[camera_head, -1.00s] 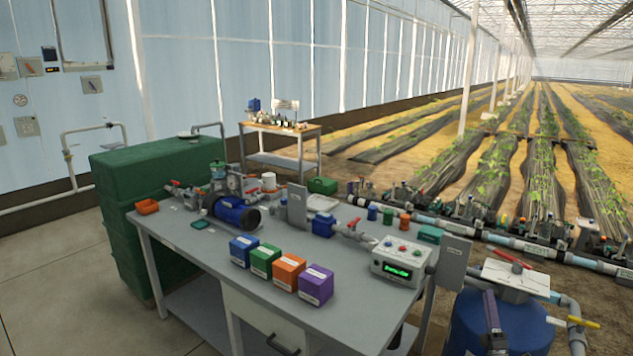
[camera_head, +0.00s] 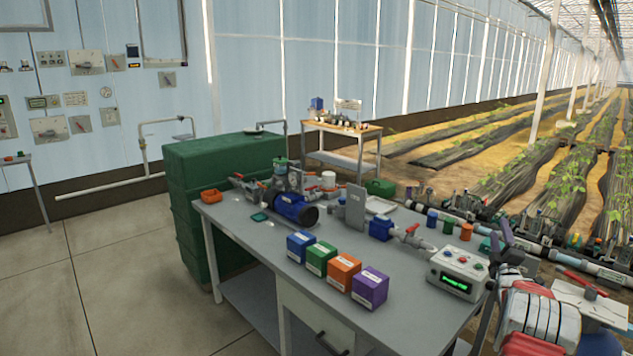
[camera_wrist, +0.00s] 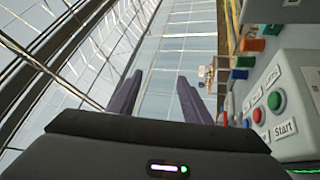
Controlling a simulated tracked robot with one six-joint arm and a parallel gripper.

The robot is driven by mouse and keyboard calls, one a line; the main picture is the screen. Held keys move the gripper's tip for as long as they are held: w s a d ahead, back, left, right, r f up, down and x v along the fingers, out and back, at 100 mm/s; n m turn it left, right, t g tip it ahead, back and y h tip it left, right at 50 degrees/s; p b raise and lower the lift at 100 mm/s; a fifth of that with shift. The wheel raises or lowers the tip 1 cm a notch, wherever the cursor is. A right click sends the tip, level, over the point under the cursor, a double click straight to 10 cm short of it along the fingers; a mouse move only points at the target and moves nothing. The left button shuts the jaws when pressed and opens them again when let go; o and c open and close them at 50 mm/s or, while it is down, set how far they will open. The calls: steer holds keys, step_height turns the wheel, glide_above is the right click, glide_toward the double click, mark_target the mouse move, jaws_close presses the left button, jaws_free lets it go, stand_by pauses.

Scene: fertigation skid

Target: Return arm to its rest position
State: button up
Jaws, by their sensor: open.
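My gripper shows in the wrist view (camera_wrist: 157,95), its two dark purple fingers apart with nothing between them. In the head view my red and white arm is at the lower right, with dark finger-like parts (camera_head: 507,240) raised beside the control box. The control box (camera_head: 457,272) is grey-white with a lit green display and stands on the right end of the workbench (camera_head: 410,320). In the wrist view the control box (camera_wrist: 295,85) fills the right side, close to my gripper, with a green button and a "Start" label. I cannot tell the exact gap.
Blue, green, orange and purple boxes (camera_head: 337,272) stand in a row on the bench. A blue pump (camera_head: 295,208) and valves sit behind them. A green cabinet (camera_head: 225,160) stands behind the bench's left end. Open floor (camera_head: 120,270) lies at left.

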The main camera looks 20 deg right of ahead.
steer(key=w+a+r+m+g+y, duration=0.1)
steer(key=w+a+r+m, duration=0.15)
steer(key=a+r, duration=0.4)
steer(key=w+a+r+m+g+y, duration=0.1)
steer(key=w+a+r+g+y, duration=0.2)
steer(key=a, duration=0.6)
steer(key=s+a+r+m+g+y, duration=0.1)
steer(key=s+a+r, duration=0.2)
steer(key=a, duration=0.8)
steer(key=s+a+r+m+g+y, duration=0.1)
steer(key=s+a+r+m, duration=0.15)
steer(key=a, duration=0.75)
steer(key=s+a+f+g+y, duration=0.2)
steer(key=s+a+f, duration=0.1)
steer(key=s+a, duration=0.7)
steer(key=s+a+f+m+g+y, duration=0.1)
steer(key=s+a+f, duration=0.3)
steer(key=s+a, duration=0.6)
steer(key=s+a+f+m+g+y, duration=0.1)
steer(key=s+a+f+g+y, duration=0.1)
steer(key=s+a, duration=0.9)
steer(key=s+f+g, duration=0.1)
steer(key=s+f, duration=0.1)
steer(key=s, duration=0.5)
steer(key=shift+f+g+y, duration=0.2)
steer(key=shift+g+y, duration=0.1)
steer(key=shift+g, duration=0.1)
steer(key=shift+d, duration=0.1)
